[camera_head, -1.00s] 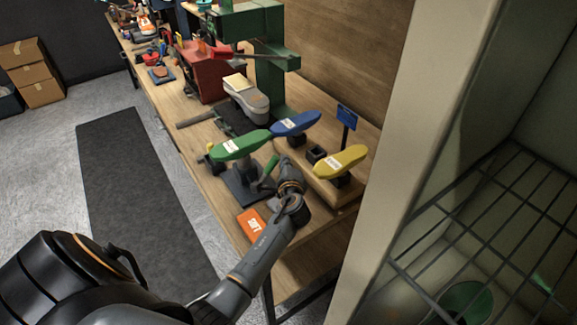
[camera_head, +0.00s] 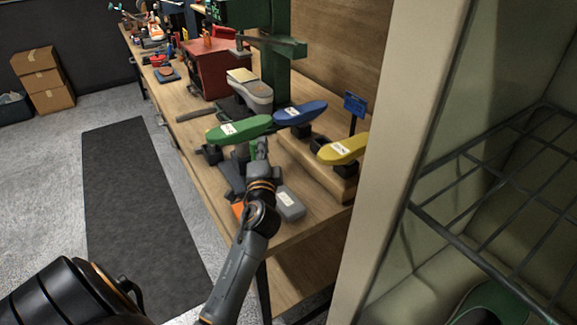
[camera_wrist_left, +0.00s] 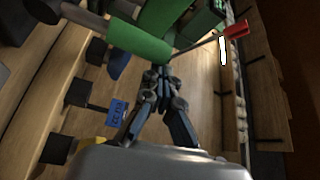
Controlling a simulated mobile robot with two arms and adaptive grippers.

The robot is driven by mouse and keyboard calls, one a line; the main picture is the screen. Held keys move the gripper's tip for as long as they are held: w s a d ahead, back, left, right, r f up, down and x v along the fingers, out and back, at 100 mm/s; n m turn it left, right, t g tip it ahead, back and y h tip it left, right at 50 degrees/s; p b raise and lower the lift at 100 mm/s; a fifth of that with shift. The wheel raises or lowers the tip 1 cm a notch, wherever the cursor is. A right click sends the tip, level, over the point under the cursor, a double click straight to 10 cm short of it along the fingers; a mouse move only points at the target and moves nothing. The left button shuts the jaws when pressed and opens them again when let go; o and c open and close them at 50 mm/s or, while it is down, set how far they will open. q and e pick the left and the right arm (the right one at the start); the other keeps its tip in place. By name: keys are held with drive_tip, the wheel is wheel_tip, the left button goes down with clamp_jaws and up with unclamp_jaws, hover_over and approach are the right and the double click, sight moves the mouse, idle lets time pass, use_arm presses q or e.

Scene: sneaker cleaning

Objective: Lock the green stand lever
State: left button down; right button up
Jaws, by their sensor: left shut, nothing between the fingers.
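The green stand (camera_head: 238,129) carries a green foot-shaped top on a dark post and base at the bench's near edge. My left gripper (camera_head: 261,152) is at the right end of this top, shut and empty. In the head view I cannot clearly separate the stand's lever from the gripper. In the left wrist view, a green cylindrical handle on a dark rod, apparently the lever (camera_wrist_left: 138,42), lies just beyond the shut fingertips (camera_wrist_left: 159,72). I cannot tell whether they touch. My right gripper is not in view.
A blue stand (camera_head: 300,113) and a yellow stand (camera_head: 344,149) are close on the right, with a blue sign (camera_head: 354,104). A shoe (camera_head: 250,90) stands behind.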

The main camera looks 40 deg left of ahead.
use_arm(q)
drive_tip(key=s+n+b, duration=0.1)
drive_tip(key=b, duration=0.1)
drive_tip(key=s+a+f+n+y+b, duration=0.1)
drive_tip(key=b, duration=0.2)
drive_tip(key=shift+s+a+n+t, duration=0.1)
drive_tip(key=shift+s+n+t, duration=0.2)
drive_tip(key=shift+n, duration=0.1)
drive_tip(key=shift+s+a+r+n+y+b, duration=0.2)
drive_tip(key=shift+s+n+y+b, duration=0.25)
drive_tip(key=shift+b, duration=0.45)
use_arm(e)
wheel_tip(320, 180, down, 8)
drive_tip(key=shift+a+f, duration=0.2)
use_arm(q)
drive_tip(key=shift+w, duration=0.1)
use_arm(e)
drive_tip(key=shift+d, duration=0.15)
use_arm(q)
wheel_tip(320, 180, up, 10)
drive_tip(key=shift+d, duration=0.1)
